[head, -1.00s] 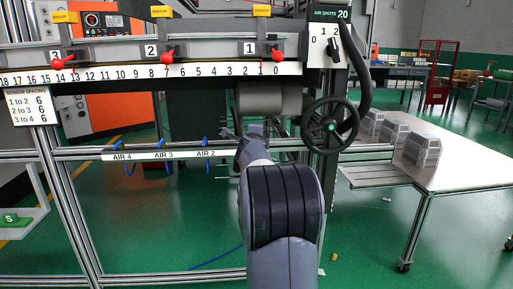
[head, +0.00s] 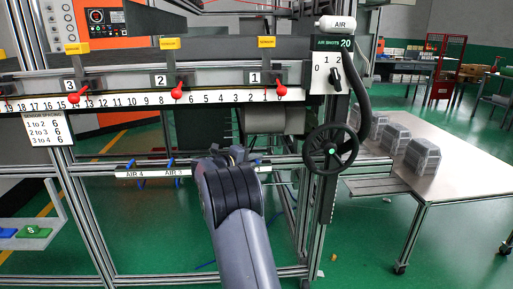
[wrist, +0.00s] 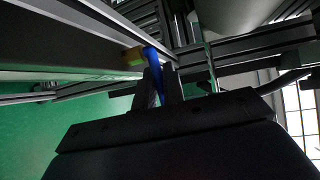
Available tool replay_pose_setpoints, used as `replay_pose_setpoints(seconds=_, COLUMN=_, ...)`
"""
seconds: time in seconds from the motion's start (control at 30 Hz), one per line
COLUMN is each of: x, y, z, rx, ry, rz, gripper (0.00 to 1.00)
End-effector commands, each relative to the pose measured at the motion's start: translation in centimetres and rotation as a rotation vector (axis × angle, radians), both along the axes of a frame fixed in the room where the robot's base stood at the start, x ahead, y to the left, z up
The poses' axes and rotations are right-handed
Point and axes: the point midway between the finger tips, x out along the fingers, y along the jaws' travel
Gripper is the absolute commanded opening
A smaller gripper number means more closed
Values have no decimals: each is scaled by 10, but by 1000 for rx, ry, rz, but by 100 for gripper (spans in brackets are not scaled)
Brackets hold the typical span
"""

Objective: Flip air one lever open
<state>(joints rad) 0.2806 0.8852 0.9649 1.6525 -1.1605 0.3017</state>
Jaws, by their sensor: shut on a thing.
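A blue lever (wrist: 152,72) shows in the wrist view beside a yellow-brass fitting (wrist: 133,56) on the metal rail. My gripper (wrist: 160,80) is shut on this lever, whose lower part lies between the two fingers. In the head view my gripper (head: 234,155) is at the rail below the machine, partly hidden by my own arm. The AIR 4 label (head: 132,174) and AIR 3 label (head: 172,172) show to its left, with blue levers beside them. My arm hides the labels further right, so I cannot read which label the held lever has.
A black handwheel (head: 331,148) stands to the right of my gripper. The numbered rail with red pointers (head: 177,91) is above, and a grey roller (head: 275,121) hangs just above the gripper. A table (head: 450,180) with grey parts is at the right.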

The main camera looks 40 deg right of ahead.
Motion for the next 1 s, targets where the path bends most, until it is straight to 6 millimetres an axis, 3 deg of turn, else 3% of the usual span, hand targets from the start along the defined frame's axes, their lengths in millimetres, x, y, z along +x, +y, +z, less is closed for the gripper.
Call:
replay_pose_setpoints(seconds=0.4, x=2, y=4, z=1, rx=-1, ry=-2, rz=-124, gripper=0)
replay_pose_setpoints(seconds=0.87, x=2, y=4, z=0, rx=-1, ry=-1, rz=-133, gripper=0)
replay_pose_setpoints(seconds=0.9, x=2, y=4, z=0, rx=-1, ry=-1, rz=-133, gripper=11)
replay_pose_setpoints(seconds=1.0, x=2, y=4, z=0, rx=-1, ry=-1, rz=-133, gripper=19)
